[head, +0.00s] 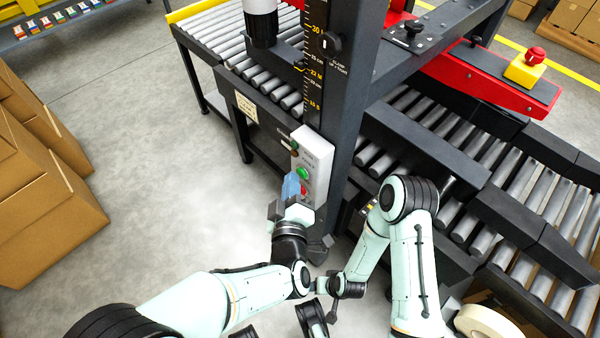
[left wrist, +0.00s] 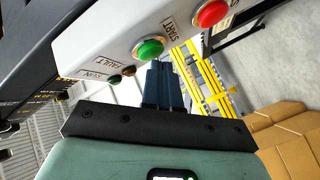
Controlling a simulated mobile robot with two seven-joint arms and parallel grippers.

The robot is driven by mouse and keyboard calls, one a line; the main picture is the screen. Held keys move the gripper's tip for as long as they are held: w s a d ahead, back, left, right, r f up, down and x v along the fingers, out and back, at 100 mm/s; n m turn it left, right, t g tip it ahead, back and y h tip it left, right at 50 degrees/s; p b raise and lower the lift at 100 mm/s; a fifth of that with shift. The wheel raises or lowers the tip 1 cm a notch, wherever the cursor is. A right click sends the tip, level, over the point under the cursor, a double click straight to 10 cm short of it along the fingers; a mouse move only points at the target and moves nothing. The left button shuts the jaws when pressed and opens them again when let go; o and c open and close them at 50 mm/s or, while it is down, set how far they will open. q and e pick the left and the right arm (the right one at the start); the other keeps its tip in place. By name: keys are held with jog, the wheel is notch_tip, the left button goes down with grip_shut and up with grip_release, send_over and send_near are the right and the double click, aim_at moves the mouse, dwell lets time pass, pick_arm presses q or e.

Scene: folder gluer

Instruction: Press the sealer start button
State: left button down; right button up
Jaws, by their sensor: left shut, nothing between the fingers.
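The sealer's pale control box (head: 318,155) is mounted on the dark upright post. It carries a green button (head: 303,173) with a red button (head: 304,189) below it. In the left wrist view the green button (left wrist: 149,49) is beside the word START, and the red button (left wrist: 211,13) is farther right. My left gripper (head: 291,184) is shut and empty, its blue fingers close to the green button. In the left wrist view the fingertips (left wrist: 160,65) appear just below that button; contact cannot be told. My right arm is folded at the lower middle; its gripper's state is unclear.
Roller conveyors (head: 215,40) run behind and to the right of the post. A red machine arm (head: 480,80) bears a red stop button on a yellow box (head: 525,70). Cardboard boxes (head: 45,200) stand at left. Bare floor lies between them and the machine.

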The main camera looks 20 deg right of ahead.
pick_arm(q)
jog(key=shift+w+d, duration=0.1)
jog(key=shift+d, duration=0.1)
jog(key=shift+a, duration=0.1)
jog(key=shift+s+a, duration=0.25)
jog(key=shift+a, duration=0.3)
dwell(0.3)
jog(key=s+a+b, duration=0.1)
jog(key=s+a, duration=0.1)
jog(key=a, duration=0.3)
jog(key=shift+a, duration=0.35)
dwell(0.7)
